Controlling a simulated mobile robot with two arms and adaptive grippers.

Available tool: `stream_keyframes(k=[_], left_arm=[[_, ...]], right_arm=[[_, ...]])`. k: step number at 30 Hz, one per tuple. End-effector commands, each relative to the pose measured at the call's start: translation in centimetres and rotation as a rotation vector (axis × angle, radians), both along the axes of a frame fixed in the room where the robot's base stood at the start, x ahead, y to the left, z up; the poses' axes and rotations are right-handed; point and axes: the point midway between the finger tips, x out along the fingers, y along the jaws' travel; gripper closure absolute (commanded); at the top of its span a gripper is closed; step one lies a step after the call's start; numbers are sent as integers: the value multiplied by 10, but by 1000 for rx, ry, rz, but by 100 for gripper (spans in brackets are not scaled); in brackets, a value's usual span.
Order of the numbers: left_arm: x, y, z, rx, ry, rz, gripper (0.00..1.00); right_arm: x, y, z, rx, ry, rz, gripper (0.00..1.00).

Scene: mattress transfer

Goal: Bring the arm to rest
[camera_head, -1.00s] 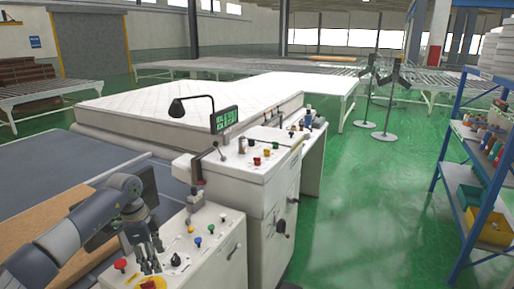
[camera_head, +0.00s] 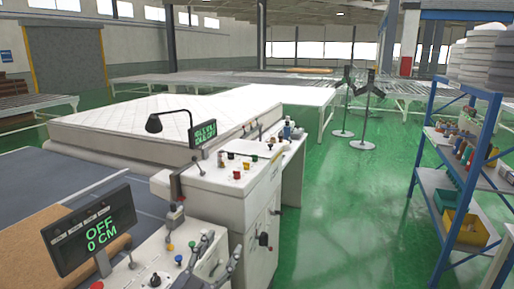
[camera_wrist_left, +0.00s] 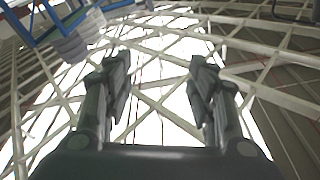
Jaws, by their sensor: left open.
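The rest of the left arm is out of the head view. My right gripper is not in view.
A display reading OFF 0 CM (camera_head: 90,231) stands left of the fingers. A white control cabinet (camera_head: 225,187) is just beyond them, with a mattress (camera_head: 130,122) behind. A blue shelf rack (camera_head: 428,160) stands right. Green floor (camera_head: 345,220) between is clear.

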Motion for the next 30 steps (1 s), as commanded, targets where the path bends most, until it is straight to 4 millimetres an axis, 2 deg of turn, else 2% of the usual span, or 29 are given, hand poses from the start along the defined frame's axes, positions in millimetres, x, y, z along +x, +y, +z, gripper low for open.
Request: stream_keyframes(k=[3, 5, 8, 11, 13, 15, 19, 27, 29, 30], left_arm=[[-14, 41, -29, -65, 137, 193, 48], [-25, 61, -48, -81, 224, 282, 48], [-51, 90, -87, -85, 396, 409, 48], [-88, 113, -129, -68, 594, 502, 48], [-121, 123, -158, -44, 742, 542, 48], [-155, 128, -182, -14, 884, 559, 48], [-213, 130, -213, 45, 1101, 549, 48], [-315, 121, -239, 150, 1429, 444, 48], [-336, 118, -241, 172, 1490, 411, 48], [-338, 117, -249, 181, 1506, 402, 48]], right_arm=[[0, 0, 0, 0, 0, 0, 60], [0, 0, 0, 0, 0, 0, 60], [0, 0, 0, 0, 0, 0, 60], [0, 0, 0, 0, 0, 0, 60], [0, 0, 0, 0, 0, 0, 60], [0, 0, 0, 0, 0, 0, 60], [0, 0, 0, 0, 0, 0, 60], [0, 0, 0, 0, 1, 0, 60], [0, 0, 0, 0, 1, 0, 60], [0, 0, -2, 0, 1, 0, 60]])
